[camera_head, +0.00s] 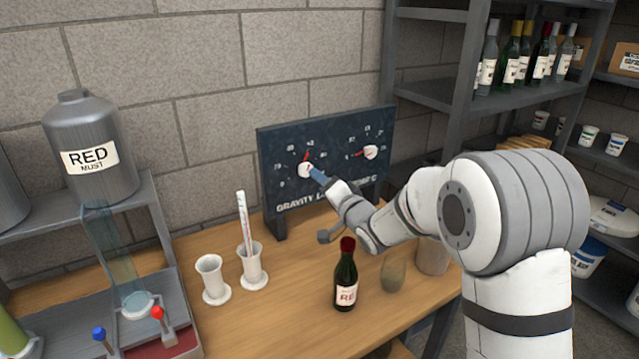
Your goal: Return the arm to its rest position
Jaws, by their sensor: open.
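My arm reaches in from the right over the wooden bench. My gripper (315,174) is at the left white knob (306,170) on the dark gauge panel (290,200), with its tips at or very near the knob's right side. I cannot tell whether they touch it. The jaws are open. The panel's right knob (370,152) stands free, above my wrist. Each knob has a red pointer beside it.
A dark bottle with a red cap (346,275) and a glass (392,273) stand below my forearm. White cylinders (213,279) stand left on the bench (285,310). A grey shelf (430,55) with bottles is behind my arm.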

